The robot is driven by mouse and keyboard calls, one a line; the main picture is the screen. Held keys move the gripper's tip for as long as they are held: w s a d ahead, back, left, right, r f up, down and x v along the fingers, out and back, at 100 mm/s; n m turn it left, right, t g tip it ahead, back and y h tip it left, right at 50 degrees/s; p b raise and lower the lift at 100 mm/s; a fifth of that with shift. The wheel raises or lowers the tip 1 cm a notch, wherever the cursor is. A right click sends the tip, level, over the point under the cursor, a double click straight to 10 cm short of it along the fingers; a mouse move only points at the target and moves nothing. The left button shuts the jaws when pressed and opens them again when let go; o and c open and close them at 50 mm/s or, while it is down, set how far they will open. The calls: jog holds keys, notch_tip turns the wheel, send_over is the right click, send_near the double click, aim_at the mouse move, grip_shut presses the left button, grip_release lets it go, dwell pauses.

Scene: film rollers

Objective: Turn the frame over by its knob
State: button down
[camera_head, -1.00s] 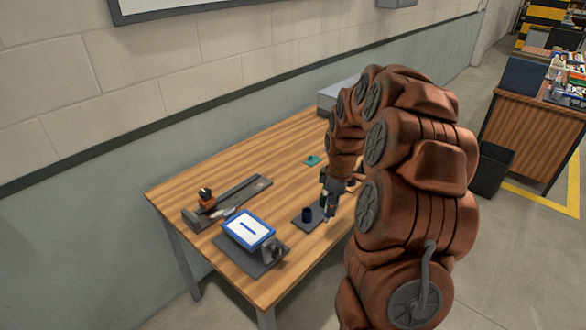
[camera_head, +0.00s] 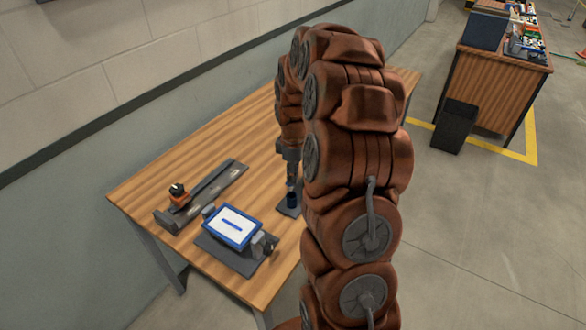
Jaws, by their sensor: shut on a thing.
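The blue-rimmed frame (camera_head: 234,226) with a white face and a short blue bar sits in its stand on a dark base plate (camera_head: 225,254) at the table's front. A dark knob (camera_head: 268,248) shows at the stand's right side. My gripper (camera_head: 292,182) is away from the knob, farther back and right. It points down just above a dark blue cup (camera_head: 293,201) on a small dark plate. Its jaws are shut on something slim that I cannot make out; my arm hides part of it. I cannot tell whether it touches the cup.
A long dark tray (camera_head: 210,190) lies at the left, with an orange and black tool (camera_head: 179,194) at its near end. The wooden table (camera_head: 150,190) is bare around it. A wall runs behind. A dark bin (camera_head: 455,128) and a desk stand at the right.

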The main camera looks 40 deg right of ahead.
jog(key=shift+f+b, duration=0.7)
jog(key=shift+f, duration=2)
jog(key=shift+r+b, duration=0.1)
jog(key=shift+b, duration=0.2)
jog(key=shift+s+d+f+b, duration=0.1)
jog(key=shift+d+f+b, duration=0.1)
jog(key=shift+b, duration=0.15)
jog(key=c, duration=0.5)
grip_release()
jog(key=shift+r, duration=0.1)
